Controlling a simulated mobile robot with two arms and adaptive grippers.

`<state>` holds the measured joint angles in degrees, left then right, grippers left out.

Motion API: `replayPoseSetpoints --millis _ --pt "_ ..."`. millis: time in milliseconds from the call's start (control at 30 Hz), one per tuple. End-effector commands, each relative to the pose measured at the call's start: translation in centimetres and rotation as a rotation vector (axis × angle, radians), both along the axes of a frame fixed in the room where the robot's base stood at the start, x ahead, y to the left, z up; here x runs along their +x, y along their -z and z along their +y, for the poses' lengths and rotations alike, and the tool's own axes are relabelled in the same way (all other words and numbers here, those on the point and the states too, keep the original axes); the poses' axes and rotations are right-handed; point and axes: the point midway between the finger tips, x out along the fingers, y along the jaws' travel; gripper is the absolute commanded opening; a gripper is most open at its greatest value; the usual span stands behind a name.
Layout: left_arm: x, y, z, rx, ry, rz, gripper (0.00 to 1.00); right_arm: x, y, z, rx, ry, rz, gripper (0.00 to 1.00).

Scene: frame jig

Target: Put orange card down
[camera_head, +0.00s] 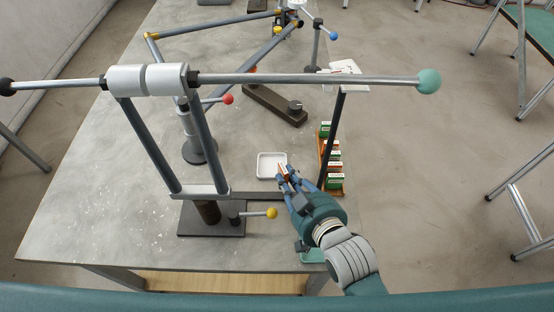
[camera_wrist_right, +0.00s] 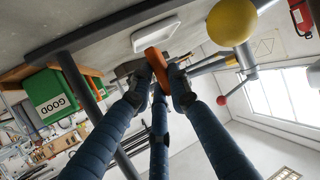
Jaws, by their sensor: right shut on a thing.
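My right gripper (camera_head: 285,177) is shut on the orange card (camera_head: 283,169), a small orange piece held above the grey table. In the right wrist view the orange card (camera_wrist_right: 157,64) sits between the blue fingertips (camera_wrist_right: 160,78). Its lower end is hidden by the fingers. The gripper is at the lower right edge of a small white tray (camera_head: 263,177), which also shows in the wrist view (camera_wrist_right: 140,45). My left gripper is not in view.
A wooden rack (camera_head: 343,191) with several green-and-white boxes (camera_head: 334,169) stands right of the gripper. A metal frame with a long bar (camera_head: 300,79), posts and a yellow-knobbed lever (camera_head: 271,213) stands close on the left. The table's left part (camera_head: 110,190) is clear.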

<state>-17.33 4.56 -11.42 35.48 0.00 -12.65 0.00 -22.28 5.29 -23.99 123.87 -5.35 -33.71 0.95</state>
Motion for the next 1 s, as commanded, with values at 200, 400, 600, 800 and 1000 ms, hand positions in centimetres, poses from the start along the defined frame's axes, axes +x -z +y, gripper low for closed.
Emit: replayPoseSetpoints --millis 200,400,600,800,1000 --pt "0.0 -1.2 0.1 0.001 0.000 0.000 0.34 5.1 -0.3 2.2 0.001 -0.001 0.001 0.00" --pt "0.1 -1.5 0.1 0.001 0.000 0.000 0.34 6.9 0.0 2.9 0.001 -0.001 0.001 0.00" --pt "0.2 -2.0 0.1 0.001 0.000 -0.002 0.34 6.9 2.5 2.9 -0.002 -0.001 0.006 0.00" --pt "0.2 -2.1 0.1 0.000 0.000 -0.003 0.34 7.0 3.6 2.9 0.000 -0.001 0.000 0.00" --pt "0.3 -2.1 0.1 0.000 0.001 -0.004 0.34 6.9 3.6 2.9 0.000 -0.001 0.001 0.31"
